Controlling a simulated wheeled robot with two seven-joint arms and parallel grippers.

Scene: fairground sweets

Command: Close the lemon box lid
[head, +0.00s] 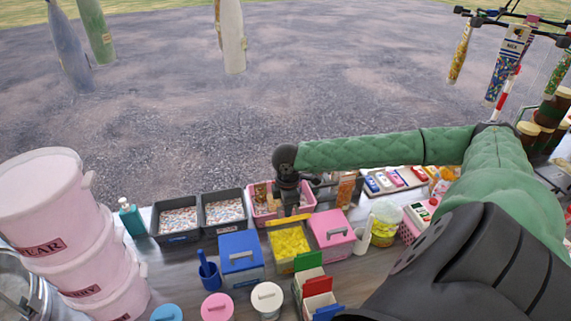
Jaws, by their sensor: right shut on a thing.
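The lemon box (288,262) stands on the counter between a blue box and a pink box. Its top is open and bright yellow pieces (288,241) show inside. Its yellow lid (273,222) stands up at the far side and shows nearly edge-on as a narrow strip. My right gripper (290,211) comes down over the middle of this lid and is shut on its edge. The fingertips are small and partly hidden. My left gripper is not in view.
The closed blue box (240,248) and closed pink box (333,228) flank the lemon box closely. Two trays of small sweets (223,210) and a pink basket (262,213) stand behind. Lidded jars (267,297) and coloured card boxes (318,286) stand in front. Pink tubs (50,200) are stacked left.

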